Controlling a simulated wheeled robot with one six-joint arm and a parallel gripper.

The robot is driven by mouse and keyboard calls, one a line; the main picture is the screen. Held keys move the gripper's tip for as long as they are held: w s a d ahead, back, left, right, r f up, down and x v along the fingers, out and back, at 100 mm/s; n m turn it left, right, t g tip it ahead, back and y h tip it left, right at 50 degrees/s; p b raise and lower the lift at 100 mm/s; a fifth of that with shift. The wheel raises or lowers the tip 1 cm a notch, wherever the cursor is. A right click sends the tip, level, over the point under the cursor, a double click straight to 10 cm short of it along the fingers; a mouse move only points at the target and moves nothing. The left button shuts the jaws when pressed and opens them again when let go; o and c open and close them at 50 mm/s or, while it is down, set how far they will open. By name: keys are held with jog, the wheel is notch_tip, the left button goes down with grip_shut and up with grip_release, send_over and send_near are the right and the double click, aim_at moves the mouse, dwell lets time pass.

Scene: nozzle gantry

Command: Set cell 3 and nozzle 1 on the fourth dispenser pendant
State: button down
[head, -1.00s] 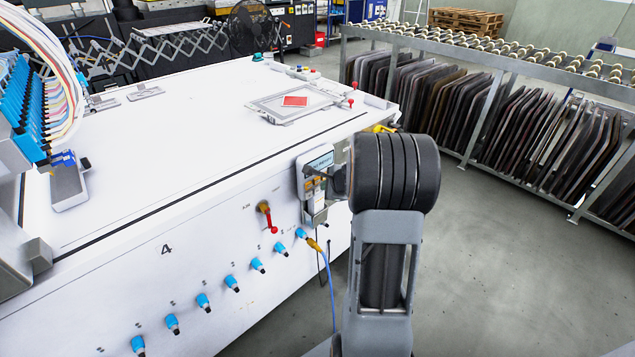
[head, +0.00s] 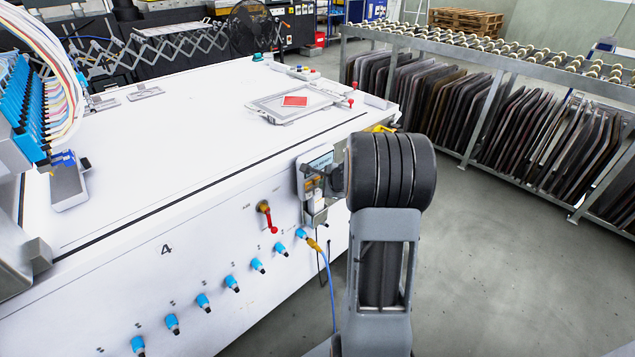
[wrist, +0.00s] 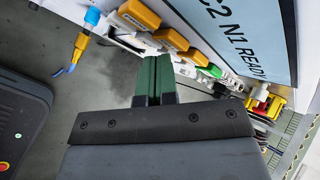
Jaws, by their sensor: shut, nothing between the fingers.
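The dispenser pendant (head: 304,183) hangs on the near side of the white machine marked 4. My arm partly covers it in the head view. In the wrist view its display (wrist: 250,32) reads "C2 N1 READY", cut off at the edge. Orange buttons (wrist: 172,38) and a green button (wrist: 208,73) line up beside the display, seen at a slant. My gripper (wrist: 153,62) is shut and empty, its green fingertips close to the button row. I cannot tell whether they touch a button. In the head view the fingertips are hard to make out.
A red-handled valve (head: 268,217) and several blue connectors (head: 232,284) sit on the machine's side, left of the pendant. A yellow plug with a blue cable (head: 315,245) hangs just below. A rack of dark panels (head: 540,150) stands at right, with clear floor before it.

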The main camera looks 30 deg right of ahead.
jog(key=shift+w+a, duration=0.1)
jog(key=shift+w, duration=0.3)
dwell(0.3)
jog(key=shift+s, duration=0.15)
jog(key=shift+s+d+b, duration=0.2)
jog(key=shift+s+b, duration=0.2)
jog(key=shift+s, duration=0.4)
jog(key=shift+s+d+b, duration=0.25)
jog(key=shift+s+b, duration=0.15)
jog(key=shift+s, duration=0.85)
jog(key=shift+s+d+b, duration=0.2)
jog(key=shift+s+b, duration=0.2)
jog(key=shift+s, duration=0.8)
